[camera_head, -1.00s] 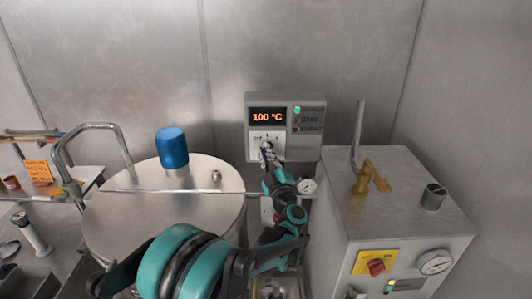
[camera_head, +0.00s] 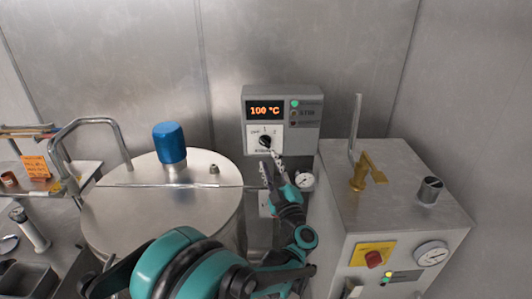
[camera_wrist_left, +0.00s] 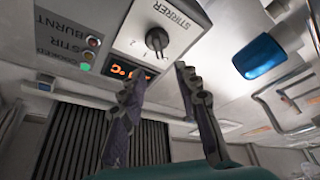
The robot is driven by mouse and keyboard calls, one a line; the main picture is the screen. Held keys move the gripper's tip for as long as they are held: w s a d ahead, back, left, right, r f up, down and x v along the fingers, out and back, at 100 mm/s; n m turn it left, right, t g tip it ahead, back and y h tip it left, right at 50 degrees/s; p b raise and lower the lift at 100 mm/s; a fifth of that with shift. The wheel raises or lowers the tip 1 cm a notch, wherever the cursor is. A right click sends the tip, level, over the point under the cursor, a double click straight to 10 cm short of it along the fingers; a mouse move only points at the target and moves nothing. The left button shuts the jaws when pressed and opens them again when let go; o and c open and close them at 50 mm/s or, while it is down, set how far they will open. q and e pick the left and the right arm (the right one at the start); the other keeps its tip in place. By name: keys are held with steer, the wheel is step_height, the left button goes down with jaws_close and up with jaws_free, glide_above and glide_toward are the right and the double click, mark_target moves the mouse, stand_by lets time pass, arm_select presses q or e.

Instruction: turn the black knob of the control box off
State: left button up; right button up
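The grey control box (camera_head: 312,133) is on the back wall, with a lit orange display reading 100 °C. Its black knob (camera_head: 265,141) sits on a white plate below the display. The knob also shows in the left wrist view (camera_wrist_left: 163,40), beside the word STIRRER; its exact pointing direction is hard to tell. My left gripper (camera_head: 271,164) is just below the knob, with its fingers apart and nothing between them. In the left wrist view its open fingers (camera_wrist_left: 162,76) are clear of the knob. My right gripper is not in view.
A steel tank with a blue cap (camera_head: 170,143) stands left of the gripper. A metal cabinet (camera_head: 390,200) with a brass valve, gauge and red switch stands at right. A small gauge (camera_head: 305,181) is close beside my left gripper. A shelf with an orange note is at far left.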

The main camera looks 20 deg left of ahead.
arm_select(q)
steer(key=v, duration=0.4)
stand_by(0.3)
steer(key=d+r+m+t+h, duration=0.3)
steer(key=d+r+m+h, duration=0.1)
steer(key=r+m+h, duration=0.4)
steer(key=s+d+f+m+g+h, duration=0.2)
steer(key=s+d+f+m+h, duration=0.15)
steer(key=m+h, duration=0.3)
steer(key=s+a+f+m+g+y, duration=0.1)
steer(key=s+a+f+g, duration=0.4)
steer(key=s+f, duration=0.4)
steer(key=s+a+f+g+y, duration=0.2)
steer(key=s+a+f+g, duration=0.4)
steer(key=s, duration=0.8)
step_height(320, 180, down, 4)
steer(key=shift+r+m+g, duration=0.2)
steer(key=shift+m+g, duration=0.15)
steer(key=shift+g, duration=0.05)
